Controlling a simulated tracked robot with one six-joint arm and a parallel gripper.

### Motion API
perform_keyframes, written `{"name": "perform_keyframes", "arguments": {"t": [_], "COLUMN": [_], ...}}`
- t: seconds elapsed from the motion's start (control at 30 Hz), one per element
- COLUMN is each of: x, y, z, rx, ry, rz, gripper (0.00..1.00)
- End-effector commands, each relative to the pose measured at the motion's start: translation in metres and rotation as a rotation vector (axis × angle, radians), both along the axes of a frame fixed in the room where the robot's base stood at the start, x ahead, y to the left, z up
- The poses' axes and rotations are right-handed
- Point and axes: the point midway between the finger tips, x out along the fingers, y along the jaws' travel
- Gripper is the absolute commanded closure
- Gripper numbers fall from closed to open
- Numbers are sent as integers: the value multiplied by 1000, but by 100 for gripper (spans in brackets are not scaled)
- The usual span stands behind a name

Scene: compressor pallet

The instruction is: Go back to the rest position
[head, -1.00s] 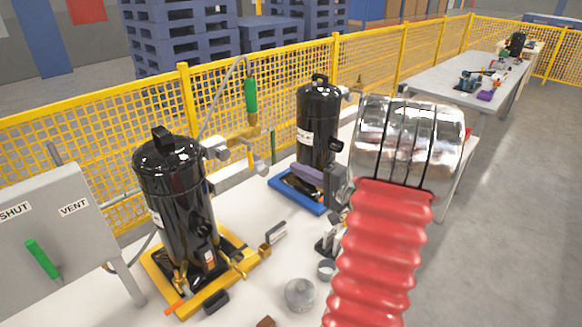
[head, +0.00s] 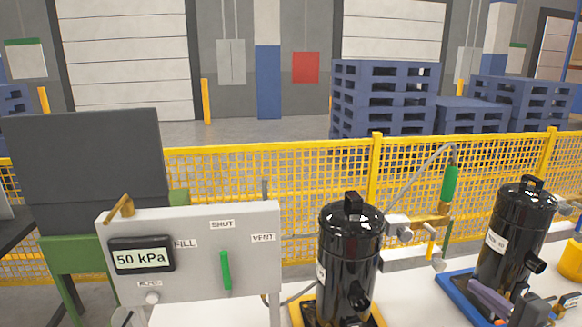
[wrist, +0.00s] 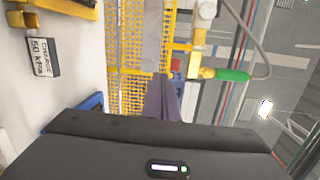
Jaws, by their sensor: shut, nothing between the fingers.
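My gripper (head: 474,284) shows at the lower right of the head view, its purple-grey fingers in front of the right black compressor. In the wrist view its fingers (wrist: 162,82) are together, with nothing between them, above the dark gripper body. The right compressor (head: 512,232) stands upright on a blue base (head: 455,288). The left compressor (head: 350,250) stands upright on a yellow base (head: 298,314). Whether the fingers touch the right compressor I cannot tell. Most of my arm is outside the head view.
A grey panel (head: 200,285) with a green lever (head: 225,270) and a display (head: 142,259) reading 50 kPa stands left. A green-handled hose fitting (head: 450,183) hangs behind the compressors; it also shows in the wrist view (wrist: 230,75). Yellow mesh fence (head: 290,170) runs behind.

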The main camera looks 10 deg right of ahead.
Motion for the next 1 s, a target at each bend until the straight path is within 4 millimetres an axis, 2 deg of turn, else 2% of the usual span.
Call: {"name": "perform_keyframes", "arguments": {"t": [0.1, 0.2, 0.4, 0.7, 1.0], "x": [-8, -18, -32, -65, -98], "y": [25, 50, 116, 204, 254], "z": [-27, -43, -60, -69, -62], "rx": [83, 127, 134, -31, -328], "ry": [111, 215, 440, 765, 981], "rz": [67, 130, 287, 496, 628], "gripper": [100, 100, 100, 100, 100]}}
